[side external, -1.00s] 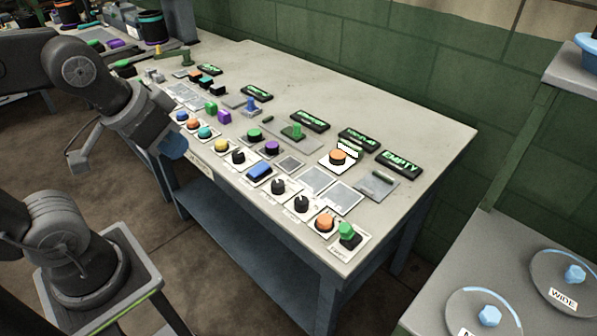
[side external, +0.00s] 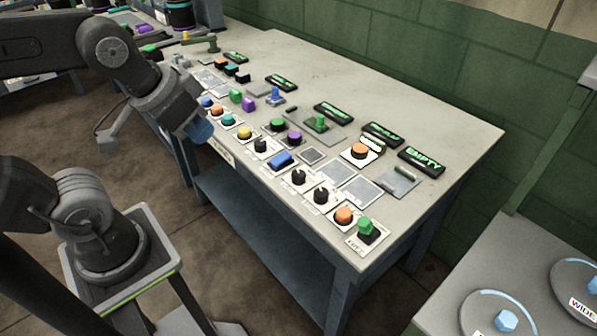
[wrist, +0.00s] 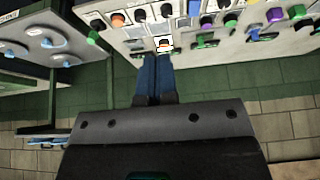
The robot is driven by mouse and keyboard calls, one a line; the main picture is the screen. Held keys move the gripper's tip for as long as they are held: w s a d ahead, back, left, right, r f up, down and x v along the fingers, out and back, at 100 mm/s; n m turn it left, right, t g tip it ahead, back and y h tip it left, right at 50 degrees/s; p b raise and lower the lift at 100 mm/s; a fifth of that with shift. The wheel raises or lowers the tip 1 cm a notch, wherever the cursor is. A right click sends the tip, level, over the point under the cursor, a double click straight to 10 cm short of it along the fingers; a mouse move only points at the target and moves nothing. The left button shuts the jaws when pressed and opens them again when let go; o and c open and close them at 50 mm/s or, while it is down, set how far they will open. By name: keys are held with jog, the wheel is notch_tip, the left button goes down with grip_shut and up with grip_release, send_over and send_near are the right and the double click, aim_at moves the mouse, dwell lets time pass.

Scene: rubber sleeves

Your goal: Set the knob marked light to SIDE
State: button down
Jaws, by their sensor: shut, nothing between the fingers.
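My gripper (side external: 200,130) hangs just off the front edge of the control table, near its far-left buttons, apart from every knob. Its blue fingers are shut and empty; they also show in the wrist view (wrist: 154,62). Several black knobs stand on white plates along the table front: one knob (side external: 298,177), another beside it (side external: 321,196), and one farther left (side external: 260,146). The small labels are too blurred to read, so I cannot tell which knob is marked light or where it points.
The grey table (side external: 440,140) also carries coloured buttons, a blue rocker (side external: 281,158), an orange knob (side external: 360,150), a green knob (side external: 366,227) and lit green displays (side external: 421,159). A side bench (side external: 455,300) with blue-knobbed dials stands at the right. The table's back strip is clear.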

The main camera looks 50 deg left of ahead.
aim_at(299, 172)
jog(key=c, duration=1.8)
grip_release()
jog(key=shift+o, duration=0.6)
jog(key=shift+w, duration=0.1)
jog(key=o, duration=0.8)
jog(key=w+n+g, duration=0.1)
jog(key=w, duration=0.2)
jog(key=w+n+g, duration=0.1)
jog(key=w+n, duration=0.1)
jog(key=w, duration=0.1)
jog(key=w+n, duration=0.1)
jog(key=w, duration=0.3)
jog(key=shift+a+f+g, duration=0.2)
jog(key=shift+f+g, duration=0.2)
jog(key=shift+c, duration=0.2)
jog(key=shift+o, duration=1)
jog(key=w+f+n+g, duration=0.2)
jog(key=w+f+n, duration=0.3)
jog(key=w+f, duration=0.3)
jog(key=w, duration=0.2)
jog(key=shift+w+a+g, duration=0.3)
jog(key=shift+g, duration=0.1)
notch_tip(299, 172, down, 14)
jog(key=shift+w+f, duration=0.1)
jog(key=shift+c, duration=0.2)
jog(key=c, duration=0.9)
